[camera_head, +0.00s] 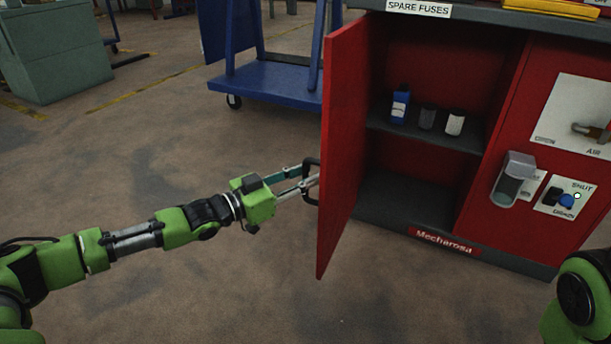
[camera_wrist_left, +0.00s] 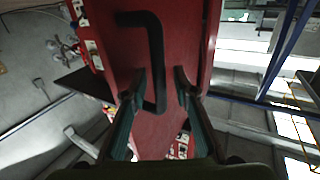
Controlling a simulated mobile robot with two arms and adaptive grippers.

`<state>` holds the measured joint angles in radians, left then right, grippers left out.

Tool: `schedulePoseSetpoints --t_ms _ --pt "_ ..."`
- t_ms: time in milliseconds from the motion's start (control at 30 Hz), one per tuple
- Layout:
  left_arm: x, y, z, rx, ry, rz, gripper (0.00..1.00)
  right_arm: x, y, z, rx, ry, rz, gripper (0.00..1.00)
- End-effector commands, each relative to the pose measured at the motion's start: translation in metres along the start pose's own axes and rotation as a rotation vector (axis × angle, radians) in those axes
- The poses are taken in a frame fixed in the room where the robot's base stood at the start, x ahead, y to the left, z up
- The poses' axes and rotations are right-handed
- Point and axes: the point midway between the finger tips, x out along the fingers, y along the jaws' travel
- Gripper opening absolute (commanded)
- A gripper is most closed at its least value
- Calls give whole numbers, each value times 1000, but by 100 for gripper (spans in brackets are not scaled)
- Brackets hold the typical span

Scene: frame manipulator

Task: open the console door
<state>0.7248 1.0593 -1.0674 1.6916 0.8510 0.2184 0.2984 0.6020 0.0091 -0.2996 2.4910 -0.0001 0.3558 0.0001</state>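The console's red door (camera_head: 341,140) stands wide open on the left side of the red console (camera_head: 507,130), swung out toward me. Its black handle (camera_head: 311,182) is on the door's outer face. My left gripper (camera_head: 310,184) is at this handle, reaching in from the left. In the left wrist view the handle (camera_wrist_left: 154,60) lies between the fingers of my left gripper (camera_wrist_left: 160,80). The fingers are spread, with a visible gap between the handle and the right finger. My right gripper is out of view; only a green and black part of my right arm shows at the lower right.
Inside the console, a blue bottle (camera_head: 400,104) and two small containers stand on a shelf (camera_head: 440,138). A blue cart (camera_head: 272,84) stands behind the door. A green cabinet (camera_head: 58,50) is at the far left. The floor in front is clear.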

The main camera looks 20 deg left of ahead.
Motion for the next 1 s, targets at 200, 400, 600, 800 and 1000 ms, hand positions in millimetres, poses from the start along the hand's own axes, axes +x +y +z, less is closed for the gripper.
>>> schedulePoseSetpoints --t_ms 200,400,600,800,1000 --pt "-6 -1 2 -1 -3 -2 27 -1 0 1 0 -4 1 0" --pt "-39 -1 3 0 -7 -2 27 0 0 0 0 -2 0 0" --pt "-80 -1 3 -1 -6 -3 27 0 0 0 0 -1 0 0" --pt "-108 -1 2 -1 -4 -1 27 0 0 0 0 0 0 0" --pt "-120 0 1 0 -2 0 27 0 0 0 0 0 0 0"
